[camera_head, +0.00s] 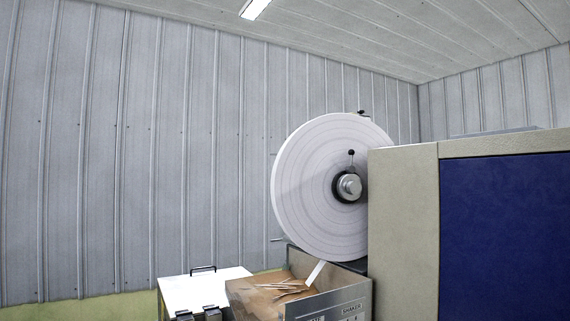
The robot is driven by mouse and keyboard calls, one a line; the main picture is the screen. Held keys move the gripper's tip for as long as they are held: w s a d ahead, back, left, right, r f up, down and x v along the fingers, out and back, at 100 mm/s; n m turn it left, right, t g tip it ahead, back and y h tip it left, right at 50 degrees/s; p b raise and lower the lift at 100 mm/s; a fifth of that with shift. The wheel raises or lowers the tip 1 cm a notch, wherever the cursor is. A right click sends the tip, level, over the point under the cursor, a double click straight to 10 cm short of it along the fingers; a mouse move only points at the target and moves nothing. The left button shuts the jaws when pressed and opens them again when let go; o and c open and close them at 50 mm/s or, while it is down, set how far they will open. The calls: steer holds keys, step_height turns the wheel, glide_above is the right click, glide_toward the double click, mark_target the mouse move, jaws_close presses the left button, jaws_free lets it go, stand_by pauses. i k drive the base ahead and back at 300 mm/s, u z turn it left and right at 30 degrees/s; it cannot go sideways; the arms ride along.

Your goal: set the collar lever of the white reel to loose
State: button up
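The white reel (312,190) is a large disc standing upright left of a beige machine cabinet. At its centre is a dark collar with a silver hub (349,186). The collar lever (351,160) is a thin dark rod with a black knob, pointing up from the collar. I cannot tell from this view whether that position is loose or tight. My gripper is not in view.
The beige cabinet (403,230) with a blue panel (505,235) fills the right side.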

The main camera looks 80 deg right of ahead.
mark_target(350, 169)
steer(key=u, duration=0.1)
steer(key=k, duration=0.85)
steer(key=z, duration=1.4)
